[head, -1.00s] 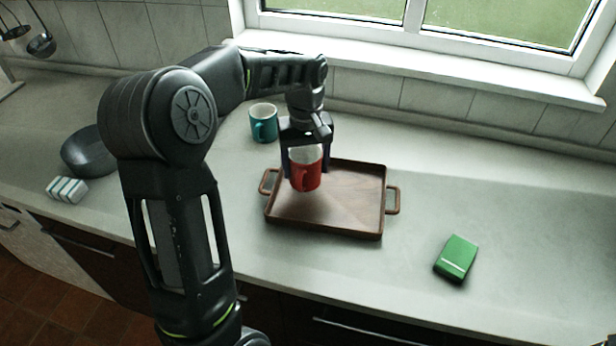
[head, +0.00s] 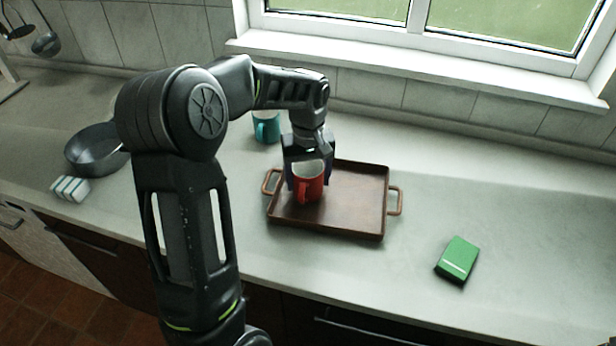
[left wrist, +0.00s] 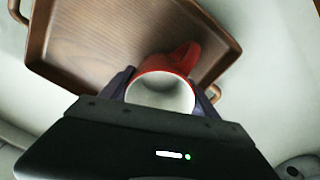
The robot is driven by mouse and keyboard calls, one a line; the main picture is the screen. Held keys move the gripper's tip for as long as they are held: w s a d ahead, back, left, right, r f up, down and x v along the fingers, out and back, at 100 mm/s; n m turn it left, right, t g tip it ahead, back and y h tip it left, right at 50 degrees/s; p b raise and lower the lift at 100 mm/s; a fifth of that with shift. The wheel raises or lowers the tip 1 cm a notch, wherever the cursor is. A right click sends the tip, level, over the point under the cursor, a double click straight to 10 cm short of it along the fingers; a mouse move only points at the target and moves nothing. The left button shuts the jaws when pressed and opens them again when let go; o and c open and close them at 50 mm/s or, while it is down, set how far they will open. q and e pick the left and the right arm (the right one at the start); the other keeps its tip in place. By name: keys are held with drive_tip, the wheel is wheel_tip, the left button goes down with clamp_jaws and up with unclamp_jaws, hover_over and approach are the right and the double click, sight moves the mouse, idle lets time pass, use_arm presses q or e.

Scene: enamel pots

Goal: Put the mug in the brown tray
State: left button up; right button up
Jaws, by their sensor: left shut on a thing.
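The red mug (head: 309,187) is upright over the left part of the brown tray (head: 357,205), within its rim in the head view. I cannot tell for sure whether its base touches the tray floor. My left gripper (head: 306,176) points down and is shut on the red mug, with a finger on each side. In the left wrist view, the mug (left wrist: 183,62) shows its white inside between the fingers, with the tray (left wrist: 95,40) behind it. A teal mug (head: 267,128) stands on the counter behind the tray, partly hidden by my arm. My right gripper is not in view.
A green box (head: 457,259) lies right of the tray. A dark pan (head: 95,150) and a white-and-teal striped block (head: 70,188) are at the left. The window sill (head: 420,72) bounds the back. The counter right of the tray is mostly clear.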

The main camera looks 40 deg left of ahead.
use_arm(q)
drive_tip(key=o, duration=1.7)
drive_tip(key=shift+f, duration=0.1)
wheel_tip(320, 180, up, 12)
drive_tip(key=shift+r, duration=0.2)
